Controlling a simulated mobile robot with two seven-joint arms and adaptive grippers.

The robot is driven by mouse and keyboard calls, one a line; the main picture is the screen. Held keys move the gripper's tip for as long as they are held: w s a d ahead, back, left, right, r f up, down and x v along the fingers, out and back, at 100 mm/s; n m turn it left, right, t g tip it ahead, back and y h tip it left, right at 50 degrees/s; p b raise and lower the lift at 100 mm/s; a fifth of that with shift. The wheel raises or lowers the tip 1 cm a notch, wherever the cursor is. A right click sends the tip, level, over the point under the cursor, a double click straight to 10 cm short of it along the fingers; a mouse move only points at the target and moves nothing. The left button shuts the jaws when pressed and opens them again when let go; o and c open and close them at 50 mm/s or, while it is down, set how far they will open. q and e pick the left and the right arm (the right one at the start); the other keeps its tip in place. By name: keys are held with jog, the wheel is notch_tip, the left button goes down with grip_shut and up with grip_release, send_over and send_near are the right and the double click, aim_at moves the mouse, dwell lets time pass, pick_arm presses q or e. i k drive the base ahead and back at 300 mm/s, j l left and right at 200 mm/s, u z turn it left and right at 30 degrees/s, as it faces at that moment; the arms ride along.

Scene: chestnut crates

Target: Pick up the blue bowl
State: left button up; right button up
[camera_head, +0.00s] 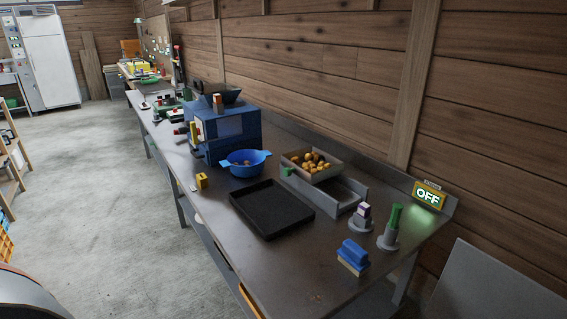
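The blue bowl (244,163) stands upright on the long metal workbench (215,217), in front of a blue machine. It has a small handle or lug on each side, and a few small brownish things seem to lie in it. Neither of my grippers is in view, and nothing touches the bowl from above.
A black tray (271,232) lies nearer than the bowl. A crate of chestnuts (327,175) is to its right, and the blue machine (236,135) stands behind it. A yellow block (202,181) is to the left. A blue-handled brush (353,255) lies near the front.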

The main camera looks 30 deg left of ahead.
aim_at(243, 163)
jog(key=j+z, duration=0.3)
jog(key=j, duration=0.15)
jog(key=j+z, duration=0.25)
jog(key=j, duration=0.2)
jog(key=j+z, duration=0.2)
jog(key=j, duration=0.25)
jog(key=k+j+z, duration=0.15)
jog(key=j, duration=0.3)
jog(key=k+j, duration=0.1)
jog(key=j, duration=0.3)
jog(key=k+j, duration=0.1)
jog(key=j, duration=0.25)
jog(key=k+j+z, duration=0.1)
jog(key=j, duration=0.3)
jog(key=k+j, duration=0.1)
jog(key=j, duration=0.3)
jog(key=k+j, duration=0.1)
jog(key=j, duration=0.25)
jog(key=z, duration=0.05)
